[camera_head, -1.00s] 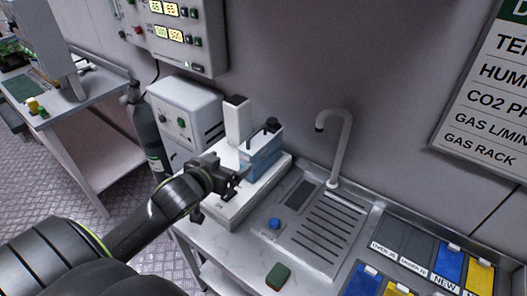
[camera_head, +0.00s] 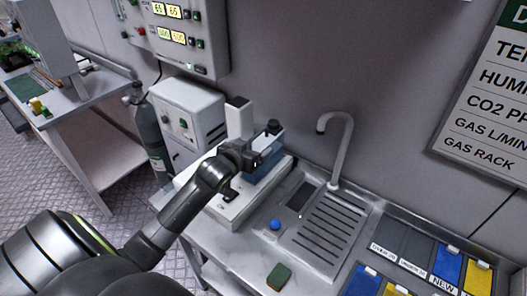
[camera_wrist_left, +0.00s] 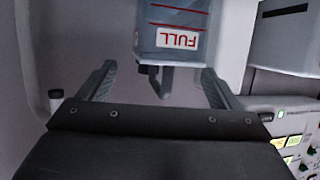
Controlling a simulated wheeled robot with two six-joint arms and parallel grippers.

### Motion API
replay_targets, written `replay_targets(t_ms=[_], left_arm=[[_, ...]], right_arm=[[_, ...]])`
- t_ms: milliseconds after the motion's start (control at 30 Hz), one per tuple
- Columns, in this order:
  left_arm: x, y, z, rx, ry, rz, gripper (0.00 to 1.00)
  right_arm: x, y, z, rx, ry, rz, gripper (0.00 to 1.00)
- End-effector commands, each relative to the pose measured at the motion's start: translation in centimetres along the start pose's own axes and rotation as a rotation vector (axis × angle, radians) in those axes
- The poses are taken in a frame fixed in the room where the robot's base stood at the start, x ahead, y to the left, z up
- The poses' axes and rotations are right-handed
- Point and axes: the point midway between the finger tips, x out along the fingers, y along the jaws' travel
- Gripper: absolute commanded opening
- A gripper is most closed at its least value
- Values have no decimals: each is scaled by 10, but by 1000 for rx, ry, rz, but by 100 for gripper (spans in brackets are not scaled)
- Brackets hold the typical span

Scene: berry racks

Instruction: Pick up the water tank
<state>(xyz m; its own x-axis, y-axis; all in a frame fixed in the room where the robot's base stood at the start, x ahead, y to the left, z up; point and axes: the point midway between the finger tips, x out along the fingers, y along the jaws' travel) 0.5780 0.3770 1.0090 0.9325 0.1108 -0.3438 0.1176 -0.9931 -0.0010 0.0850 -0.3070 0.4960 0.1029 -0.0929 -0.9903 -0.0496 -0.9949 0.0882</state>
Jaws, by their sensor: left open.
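The water tank (camera_head: 268,166) is a translucent blue box with a dark knob on top, set upright in a white base unit (camera_head: 232,212) in the head view. In the left wrist view the tank (camera_wrist_left: 178,38) shows red lines and an upside-down FULL label. Its dark handle (camera_wrist_left: 155,84) lies between the spread fingers, with space on both sides. My left gripper (camera_head: 246,168) is open and empty at the near side of the tank, hiding part of it. My right gripper is out of view.
A sink with a drainboard (camera_head: 325,228) and a tall faucet (camera_head: 346,150) stands right of the unit. A white box (camera_head: 188,108) and a grey gas cylinder (camera_head: 150,135) stand left.

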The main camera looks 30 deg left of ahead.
Motion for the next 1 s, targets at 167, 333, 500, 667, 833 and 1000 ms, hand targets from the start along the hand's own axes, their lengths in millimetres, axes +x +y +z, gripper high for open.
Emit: replay_targets(t_ms=[167,333,500,667,833,1000], left_arm=[[11,2,-4,-4,0,1,85],[32,5,-9,-4,0,1,85],[47,4,-6,-1,0,0,85],[52,4,-5,-1,0,0,85],[52,4,-5,-1,0,0,85],[52,4,-5,0,0,0,66]], right_arm=[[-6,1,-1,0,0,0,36],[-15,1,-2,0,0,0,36],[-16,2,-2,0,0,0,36],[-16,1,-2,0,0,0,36],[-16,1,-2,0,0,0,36],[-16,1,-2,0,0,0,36]])
